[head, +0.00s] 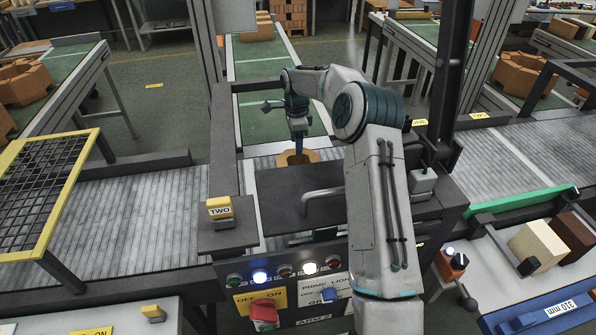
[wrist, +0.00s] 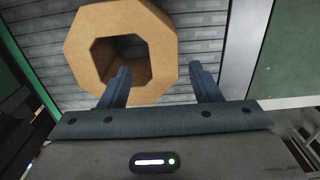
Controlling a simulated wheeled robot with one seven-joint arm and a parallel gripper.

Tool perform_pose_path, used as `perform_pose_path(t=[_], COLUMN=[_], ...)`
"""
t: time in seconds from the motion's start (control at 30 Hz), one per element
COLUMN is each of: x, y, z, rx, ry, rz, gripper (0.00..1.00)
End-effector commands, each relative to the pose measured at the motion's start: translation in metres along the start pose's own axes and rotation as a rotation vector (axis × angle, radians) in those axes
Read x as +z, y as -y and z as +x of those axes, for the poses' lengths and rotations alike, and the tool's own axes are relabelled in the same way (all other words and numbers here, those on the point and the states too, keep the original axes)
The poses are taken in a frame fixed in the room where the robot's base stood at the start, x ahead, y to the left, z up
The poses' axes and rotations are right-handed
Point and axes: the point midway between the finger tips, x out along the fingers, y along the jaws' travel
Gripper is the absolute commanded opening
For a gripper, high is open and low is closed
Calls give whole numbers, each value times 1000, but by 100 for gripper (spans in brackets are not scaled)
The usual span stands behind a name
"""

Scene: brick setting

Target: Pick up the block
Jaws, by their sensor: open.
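The block (wrist: 95,25) is a tan octagonal ring with a hole through its middle. In the wrist view it lies on grey slats. In the head view the block (head: 284,159) is partly hidden behind my gripper (head: 298,145), which points down over it. In the wrist view my gripper (wrist: 161,70) is open, with nothing held between the fingers. The left fingertip overlaps the edge of the hole, and the right fingertip appears outside the ring's right side. The ring's right wall shows between them. I cannot tell whether either finger touches it.
A dark panel (head: 285,190) with a grey handle stands in front of the block. A post with a yellow TWO sign (head: 220,210) is at left. A mesh guard (head: 45,190) stands farther left. Cream and brown blocks (head: 540,245) sit at right. A green conveyor (head: 265,70) runs behind.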

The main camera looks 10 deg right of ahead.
Motion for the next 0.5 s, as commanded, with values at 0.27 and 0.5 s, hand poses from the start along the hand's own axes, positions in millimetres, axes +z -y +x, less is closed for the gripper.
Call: perform_pose_path(t=[0.27, 0.5], x=[2, 4], y=[0, 4], z=[25, 49], rx=[0, 3], ry=[0, 1], rz=[-4, -5], gripper=[57, 57])
